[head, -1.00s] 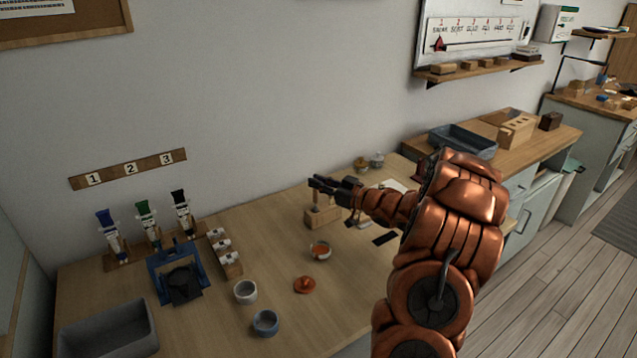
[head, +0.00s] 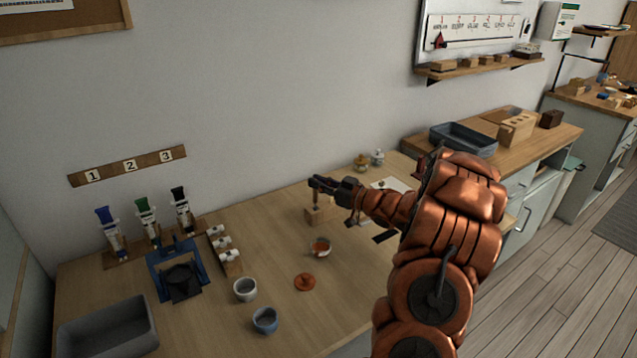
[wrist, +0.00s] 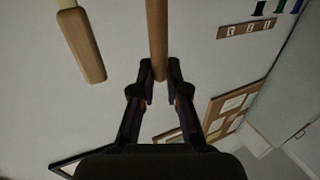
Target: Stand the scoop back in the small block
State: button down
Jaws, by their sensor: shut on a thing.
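My gripper (head: 318,183) is above the small wooden block (head: 326,213) on the table. In the wrist view my gripper (wrist: 160,92) is shut on the end of a round wooden handle (wrist: 158,38), which I take to be the scoop's. In the head view a short length of the handle (head: 316,200) shows upright between the fingers and the block. The scoop's lower end is hidden, and I cannot tell whether it is in the block or just above it.
A second wooden handle (wrist: 82,45) shows left in the wrist view. A glass cup (head: 320,247) with orange contents and an orange lid (head: 305,282) are in front of the block. Two small jars (head: 369,160) stand behind. Cups and a blue stand (head: 178,272) are left.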

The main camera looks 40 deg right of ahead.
jog(key=shift+f+b, duration=0.5)
jog(key=shift+f, duration=1)
dwell(1.2)
jog(key=c, duration=1.1)
grip_release()
jog(key=shift+s+d, duration=0.1)
jog(key=shift+v, duration=2.35)
jog(key=shift+s, duration=0.1)
jog(key=v, duration=1.1)
jog(key=shift+s+d, duration=0.15)
jog(key=shift+s, duration=0.2)
